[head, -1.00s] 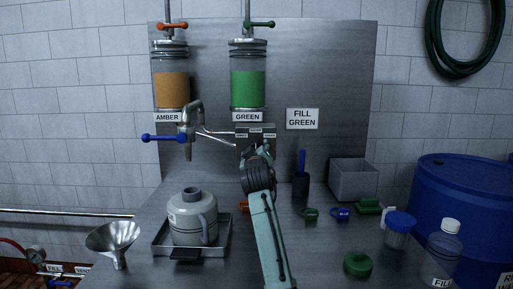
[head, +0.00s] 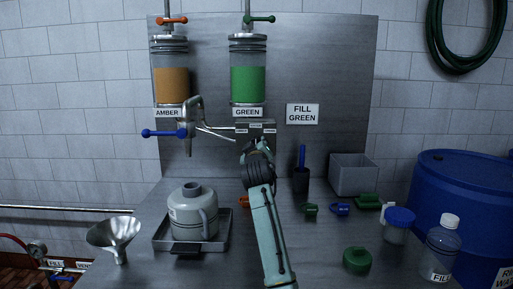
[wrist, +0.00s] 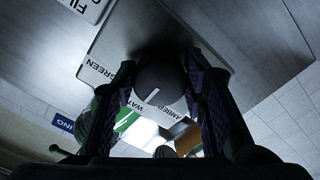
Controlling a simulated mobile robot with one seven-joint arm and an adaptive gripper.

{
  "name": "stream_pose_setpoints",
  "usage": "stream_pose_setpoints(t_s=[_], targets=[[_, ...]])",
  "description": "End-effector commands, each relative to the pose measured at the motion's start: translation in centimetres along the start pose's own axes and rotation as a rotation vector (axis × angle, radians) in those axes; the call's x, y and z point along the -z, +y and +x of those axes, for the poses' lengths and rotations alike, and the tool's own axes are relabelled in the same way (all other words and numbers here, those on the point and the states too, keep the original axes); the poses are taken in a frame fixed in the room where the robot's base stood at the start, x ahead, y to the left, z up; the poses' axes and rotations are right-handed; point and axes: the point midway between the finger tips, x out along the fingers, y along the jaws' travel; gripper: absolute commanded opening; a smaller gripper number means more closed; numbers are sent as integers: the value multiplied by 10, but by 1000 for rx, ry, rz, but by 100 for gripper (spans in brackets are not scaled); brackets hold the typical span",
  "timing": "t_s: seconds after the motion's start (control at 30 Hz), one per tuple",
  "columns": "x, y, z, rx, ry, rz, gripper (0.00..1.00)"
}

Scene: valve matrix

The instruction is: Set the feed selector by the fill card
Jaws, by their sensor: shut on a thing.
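The feed selector box (head: 256,127) is grey and sits on the steel back panel below the GREEN tank (head: 248,80). My gripper (head: 261,147) is at its underside. In the wrist view my gripper (wrist: 160,100) is shut on the dark round selector knob (wrist: 160,80), a finger on each side. The knob's white mark (wrist: 152,96) points down and slightly left in that view. GREEN, WATER and AMBER labels lie around the knob, partly hidden by the fingers, so the exact setting is hard to tell. The fill card (head: 302,114) reads FILL GREEN.
The AMBER tank (head: 172,83) hangs left, with a spout and blue lever (head: 163,133) below. A grey jug (head: 193,212) stands on a tray. A funnel (head: 114,235), grey bin (head: 353,175), green cap (head: 357,260) and blue drum (head: 460,205) are also around the worktop.

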Motion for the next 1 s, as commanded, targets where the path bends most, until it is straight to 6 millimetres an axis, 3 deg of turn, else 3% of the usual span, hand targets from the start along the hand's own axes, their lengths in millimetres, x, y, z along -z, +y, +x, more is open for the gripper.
stream_pose_setpoints(t_s=[0.47,1.0], targets=[[-1,-2,0,1,-1,81,11],[0,-4,0,2,-1,527,11]])
